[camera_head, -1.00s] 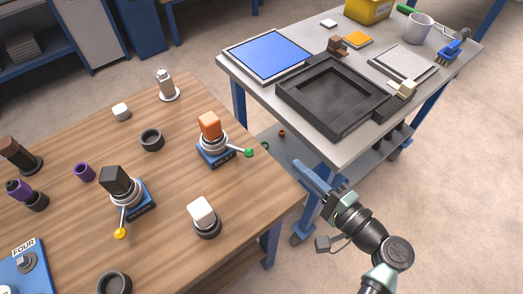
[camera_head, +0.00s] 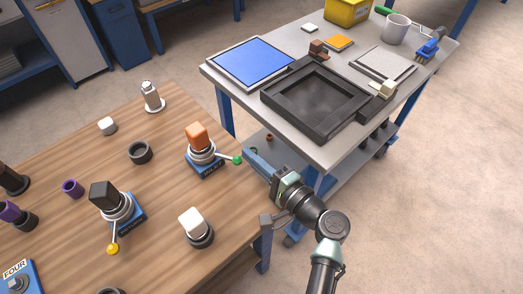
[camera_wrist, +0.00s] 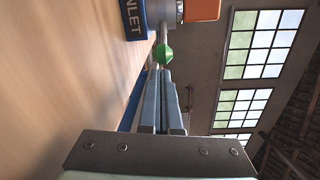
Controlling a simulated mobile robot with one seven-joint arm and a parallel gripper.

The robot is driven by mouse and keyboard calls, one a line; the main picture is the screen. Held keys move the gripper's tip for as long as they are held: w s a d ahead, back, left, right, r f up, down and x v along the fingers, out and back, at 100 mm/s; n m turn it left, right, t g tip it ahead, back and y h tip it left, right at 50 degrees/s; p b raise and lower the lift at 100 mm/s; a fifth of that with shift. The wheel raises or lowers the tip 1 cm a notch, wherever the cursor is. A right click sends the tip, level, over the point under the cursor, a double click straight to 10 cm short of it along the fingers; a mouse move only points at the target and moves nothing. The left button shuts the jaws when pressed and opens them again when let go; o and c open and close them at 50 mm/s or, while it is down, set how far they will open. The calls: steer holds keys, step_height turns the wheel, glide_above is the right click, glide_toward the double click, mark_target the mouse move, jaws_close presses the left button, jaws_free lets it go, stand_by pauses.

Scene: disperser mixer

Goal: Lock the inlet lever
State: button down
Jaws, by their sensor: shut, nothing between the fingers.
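The inlet fitting (camera_head: 202,155) stands on the wooden table, with an orange block on top, a metal ring collar and a blue base; its label INLET shows in the wrist view on the blue base (camera_wrist: 132,18). Its lever ends in a green knob (camera_head: 237,160) pointing right, toward the table's edge. The knob also shows in the wrist view (camera_wrist: 163,53), just beyond my fingertips. My gripper (camera_head: 248,154) is shut and empty, its tips close to the knob's right side. I cannot tell whether they touch it.
The return fitting (camera_head: 111,201) with a yellow-knobbed lever (camera_head: 113,248) stands front left. A white-topped part (camera_head: 195,226) stands near the table's front right. A grey cart (camera_head: 240,100) with a black tray (camera_head: 272,98) is behind my arm. Open floor lies right.

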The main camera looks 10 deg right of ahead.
steer(key=shift+s+a, duration=0.15)
steer(key=shift+s, duration=0.1)
stand_by(0.3)
steer(key=shift+s+a+h, duration=0.1)
steer(key=shift+s+h, duration=0.05)
steer(key=shift+h, duration=0.15)
steer(key=shift+s+m+t, duration=0.25)
steer(key=shift+m+t, duration=0.05)
steer(key=shift+m, duration=0.1)
